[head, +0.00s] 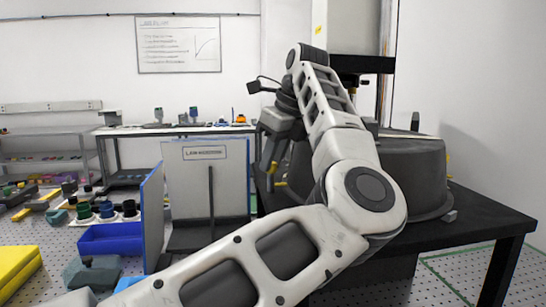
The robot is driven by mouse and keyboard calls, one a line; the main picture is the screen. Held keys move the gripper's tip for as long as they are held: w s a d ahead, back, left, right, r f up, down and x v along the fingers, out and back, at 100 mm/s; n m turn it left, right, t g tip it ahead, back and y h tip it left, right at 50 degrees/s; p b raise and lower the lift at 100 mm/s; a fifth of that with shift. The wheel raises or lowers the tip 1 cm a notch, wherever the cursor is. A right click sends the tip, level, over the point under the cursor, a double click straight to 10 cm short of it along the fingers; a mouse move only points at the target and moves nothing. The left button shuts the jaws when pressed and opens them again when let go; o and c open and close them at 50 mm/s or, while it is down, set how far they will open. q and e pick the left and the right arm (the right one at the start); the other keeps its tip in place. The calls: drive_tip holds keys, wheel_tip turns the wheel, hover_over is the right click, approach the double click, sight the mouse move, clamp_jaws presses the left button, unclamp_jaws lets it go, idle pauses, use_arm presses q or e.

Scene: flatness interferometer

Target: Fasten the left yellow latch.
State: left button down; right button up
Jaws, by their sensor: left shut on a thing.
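My left arm reaches from the bottom left across the picture to the grey round housing (415,165) on the black table. My left gripper (269,162) points down at the housing's left side. It is shut on the left yellow latch (273,168), of which only a small yellow piece shows by the fingertips. Another small yellow piece (281,184) shows just below. The fingers and arm hide most of the latch, so I cannot tell its position. A bit of yellow (448,157) shows on the housing's right side. My right gripper is out of view.
The black table (485,212) carries the housing, with a dark column (362,64) above it. A grey panel with a label (207,180) stands left of the gripper. A blue bin (110,239) and a yellow block (15,268) lie further left. A bench (175,130) stands behind.

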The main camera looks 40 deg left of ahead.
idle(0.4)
use_arm(q)
drive_tip(key=c, duration=1.2)
unclamp_jaws()
